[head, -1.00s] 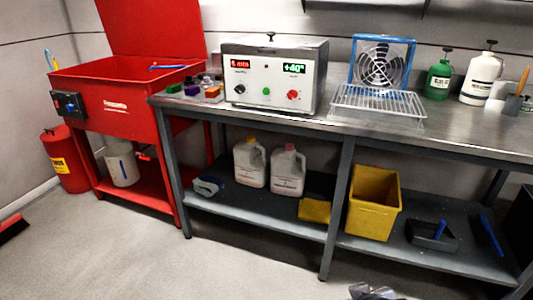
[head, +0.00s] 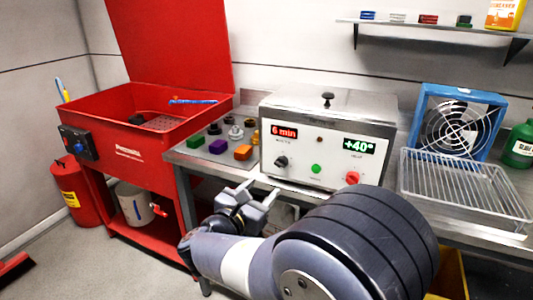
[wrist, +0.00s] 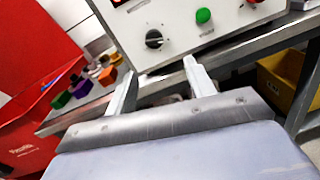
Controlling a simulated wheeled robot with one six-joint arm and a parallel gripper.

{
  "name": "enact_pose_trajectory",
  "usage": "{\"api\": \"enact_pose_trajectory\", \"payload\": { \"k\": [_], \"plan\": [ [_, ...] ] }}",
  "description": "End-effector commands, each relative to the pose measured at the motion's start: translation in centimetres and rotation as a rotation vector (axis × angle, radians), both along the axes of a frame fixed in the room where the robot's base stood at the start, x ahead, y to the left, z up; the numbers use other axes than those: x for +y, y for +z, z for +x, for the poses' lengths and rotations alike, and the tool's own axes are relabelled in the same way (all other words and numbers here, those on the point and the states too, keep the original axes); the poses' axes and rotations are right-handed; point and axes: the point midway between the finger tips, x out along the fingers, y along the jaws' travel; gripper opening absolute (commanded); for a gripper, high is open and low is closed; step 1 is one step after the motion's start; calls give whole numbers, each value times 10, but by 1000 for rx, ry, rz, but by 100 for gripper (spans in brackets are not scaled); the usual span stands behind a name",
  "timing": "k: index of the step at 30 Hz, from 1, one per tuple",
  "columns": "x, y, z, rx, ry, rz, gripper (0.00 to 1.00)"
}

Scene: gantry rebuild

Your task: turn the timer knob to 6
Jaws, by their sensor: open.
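The timer knob (head: 281,162) is a black dial at the left of the white front panel of a steel-topped box (head: 322,140). A red display (head: 284,132) above it reads "6 min". The knob also shows in the wrist view (wrist: 154,39), with a pale mark whose direction I cannot tell. My gripper (head: 258,190) is open and empty, in front of the bench edge, below and left of the knob. In the wrist view my gripper's two fingers (wrist: 157,78) point toward the panel, with the knob beyond and between them, not touched.
A green button (head: 316,169) and a red knob (head: 352,178) sit right of the timer knob, under a "+40°" display (head: 358,146). Several coloured blocks (head: 218,146) stand left of the box. A wire rack (head: 465,185) and a blue fan (head: 452,125) stand to the right.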

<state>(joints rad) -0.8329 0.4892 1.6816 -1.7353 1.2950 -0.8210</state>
Motion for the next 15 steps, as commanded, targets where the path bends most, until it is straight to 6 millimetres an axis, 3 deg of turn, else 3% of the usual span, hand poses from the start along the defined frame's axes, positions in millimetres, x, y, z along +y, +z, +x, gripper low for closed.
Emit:
{"api": "enact_pose_trajectory", "payload": {
  "k": [5,15],
  "plan": [
    [2,5,9,-20,7,-24,51],
    [-24,5,66,-18,4,-20,51]
  ]
}}
